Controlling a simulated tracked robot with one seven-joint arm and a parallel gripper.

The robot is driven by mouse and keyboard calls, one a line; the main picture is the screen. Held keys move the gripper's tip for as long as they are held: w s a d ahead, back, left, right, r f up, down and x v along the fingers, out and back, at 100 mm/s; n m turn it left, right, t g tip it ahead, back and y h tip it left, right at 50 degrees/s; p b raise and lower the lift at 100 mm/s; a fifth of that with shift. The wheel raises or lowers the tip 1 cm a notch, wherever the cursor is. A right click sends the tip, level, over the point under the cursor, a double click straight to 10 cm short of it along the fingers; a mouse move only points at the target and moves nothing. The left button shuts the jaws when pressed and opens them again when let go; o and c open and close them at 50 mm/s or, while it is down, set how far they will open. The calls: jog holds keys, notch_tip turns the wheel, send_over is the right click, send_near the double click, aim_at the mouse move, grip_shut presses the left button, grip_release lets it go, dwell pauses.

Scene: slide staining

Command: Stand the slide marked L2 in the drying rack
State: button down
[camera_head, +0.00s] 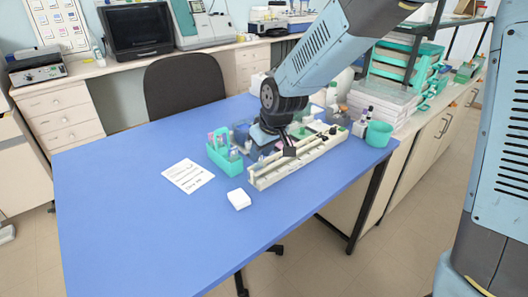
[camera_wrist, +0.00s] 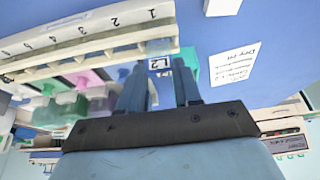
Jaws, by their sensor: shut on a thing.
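The slide marked L2 (camera_wrist: 160,64) is between the fingertips of my gripper (camera_wrist: 159,78) in the wrist view, its label facing the camera. My gripper is shut on it. The slide's clear part overlaps the end of the long off-white rack (camera_wrist: 88,41), by the number 1; I cannot tell whether it sits in a slot or hovers. In the head view my gripper (camera_head: 284,150) is over the table beside the rack (camera_head: 310,157), toward its back-left side. The slide cannot be made out clearly there.
A teal holder with bottles (camera_head: 224,158) stands left of the rack. A printed sheet (camera_head: 188,176) and a white block (camera_head: 238,199) lie on the blue table (camera_head: 130,210). Small bottles and a teal cup (camera_head: 378,134) stand at the right. The table's front left is clear.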

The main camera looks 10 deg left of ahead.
jog(key=shift+f, duration=0.2)
jog(key=c, duration=0.7)
grip_release()
jog(key=v, duration=1.3)
jog(key=shift+r, duration=0.35)
